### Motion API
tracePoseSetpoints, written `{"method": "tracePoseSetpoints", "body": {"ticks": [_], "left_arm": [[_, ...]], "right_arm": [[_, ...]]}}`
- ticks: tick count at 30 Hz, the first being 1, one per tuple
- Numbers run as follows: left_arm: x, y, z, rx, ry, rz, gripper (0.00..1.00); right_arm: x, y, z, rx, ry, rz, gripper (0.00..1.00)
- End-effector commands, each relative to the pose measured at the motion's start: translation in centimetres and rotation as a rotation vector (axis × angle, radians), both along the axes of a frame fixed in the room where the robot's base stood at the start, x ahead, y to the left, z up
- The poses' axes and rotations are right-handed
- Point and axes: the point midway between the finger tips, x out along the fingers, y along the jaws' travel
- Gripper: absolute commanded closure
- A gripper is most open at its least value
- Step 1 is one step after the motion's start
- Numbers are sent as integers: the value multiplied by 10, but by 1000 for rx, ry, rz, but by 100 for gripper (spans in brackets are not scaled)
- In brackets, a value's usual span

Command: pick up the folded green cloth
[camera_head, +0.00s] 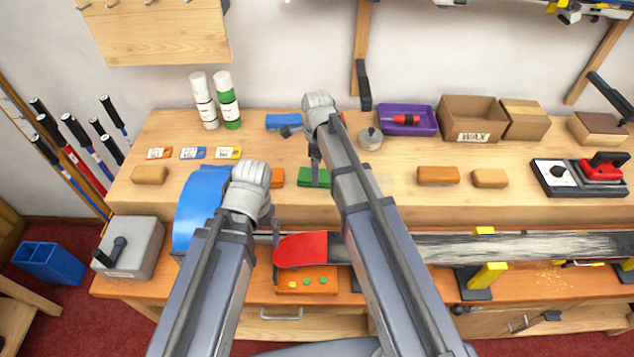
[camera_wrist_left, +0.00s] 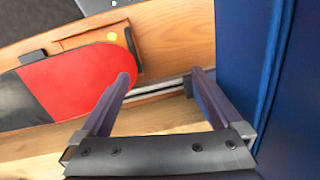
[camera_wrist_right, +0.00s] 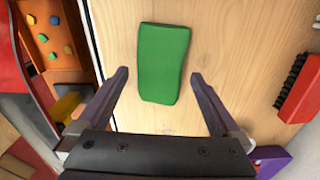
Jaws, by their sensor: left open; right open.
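The folded green cloth (camera_head: 314,177) lies flat on the wooden bench top, partly hidden behind my right arm in the head view. In the right wrist view the green cloth (camera_wrist_right: 163,63) lies just beyond and between the fingertips of my right gripper (camera_wrist_right: 158,80), which is open and empty. In the head view my right gripper (camera_head: 316,160) is over the back bench, near the cloth. My left gripper (camera_wrist_left: 157,80) is open and empty, between a red-tipped ski or board (camera_wrist_left: 75,80) and a blue thing (camera_wrist_left: 243,70); it also shows in the head view (camera_head: 275,215).
An orange block (camera_head: 277,178) sits left of the cloth. A brown brush block (camera_head: 438,176) and a purple tray (camera_head: 408,120) are to its right. The red-tipped board (camera_head: 302,250) lies along the front. A blue curved thing (camera_head: 198,210) stands beside my left arm.

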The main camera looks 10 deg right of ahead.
Motion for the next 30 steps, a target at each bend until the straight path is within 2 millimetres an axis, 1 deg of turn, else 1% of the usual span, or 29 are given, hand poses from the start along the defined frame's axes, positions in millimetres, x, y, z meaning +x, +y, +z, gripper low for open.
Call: {"method": "tracePoseSetpoints", "body": {"ticks": [1, 4, 6, 13, 14, 30], "left_arm": [[0, 0, -14, 0, 0, 0, 0], [0, 0, -23, 0, 0, 0, 0], [0, 0, -25, 0, 0, 1, 0], [0, 0, -23, 0, 0, 1, 0], [0, 0, -23, 0, 0, 1, 0], [0, 0, -23, 0, 0, 0, 0]], "right_arm": [[0, 0, -14, 0, 0, 0, 0], [0, 0, -23, 0, 0, 0, 0], [0, 0, -25, 0, 0, 0, 0], [0, 0, -23, 0, 0, 0, 0], [0, 0, -23, 0, 0, 0, 2], [0, 0, -23, 0, 0, 0, 63]]}}
